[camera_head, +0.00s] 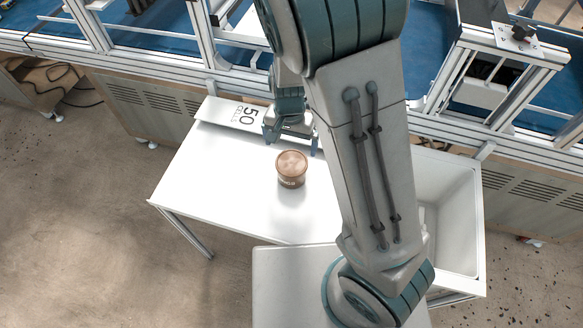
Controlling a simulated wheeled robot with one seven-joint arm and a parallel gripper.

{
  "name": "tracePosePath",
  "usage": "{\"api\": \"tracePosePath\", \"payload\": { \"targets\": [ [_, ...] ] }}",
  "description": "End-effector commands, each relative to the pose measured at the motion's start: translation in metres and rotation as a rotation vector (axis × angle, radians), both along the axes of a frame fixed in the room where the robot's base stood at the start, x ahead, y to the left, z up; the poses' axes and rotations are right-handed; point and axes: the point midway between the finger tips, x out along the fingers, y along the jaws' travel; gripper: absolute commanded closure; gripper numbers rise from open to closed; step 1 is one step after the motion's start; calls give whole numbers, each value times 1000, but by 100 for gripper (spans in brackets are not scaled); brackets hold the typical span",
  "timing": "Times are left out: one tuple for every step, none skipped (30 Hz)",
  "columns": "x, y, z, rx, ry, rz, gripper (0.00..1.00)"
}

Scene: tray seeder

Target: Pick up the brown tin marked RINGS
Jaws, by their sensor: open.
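A brown round tin (291,171) stands upright on the white table (220,192). Pale lettering shows on its front side but is too small to read surely. My gripper (291,144) is open and empty, just behind the tin in the picture, with one finger to the left and one to the right. The fingers appear apart from the tin. I cannot tell how high they are above the table.
A white bin (462,215) is at the right, partly hidden by my arm. A metal-framed machine (215,62) runs behind. The table's front left is clear.

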Motion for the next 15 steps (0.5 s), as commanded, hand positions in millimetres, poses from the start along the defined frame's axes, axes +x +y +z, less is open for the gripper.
{"api": "tracePosePath", "payload": {
  "targets": [
    [0, 0, -9, -4, 4, -2, 0],
    [0, -1, -14, -5, 4, -2, 0],
    [-1, -1, -21, -5, 5, -2, 0],
    [-1, -1, -28, -5, 5, -3, 0],
    [-1, -2, -34, -5, 5, -3, 0],
    [-1, -2, -43, -4, 6, -3, 0],
    [-1, -2, -49, -5, 5, -3, 0],
    [-2, -2, -55, -4, 6, -3, 0],
    [-2, -2, -62, -5, 5, -3, 0],
    [-2, -2, -66, -4, 5, -2, 0],
    [-2, -2, -70, -3, 4, -2, 0],
    [-1, -2, -75, -3, 3, -2, 0],
    [-1, -2, -78, -3, 3, -2, 0],
    [-1, -2, -80, -2, 3, -2, 0],
    [-1, -2, -82, -2, 2, -1, 0]
  ]
}}
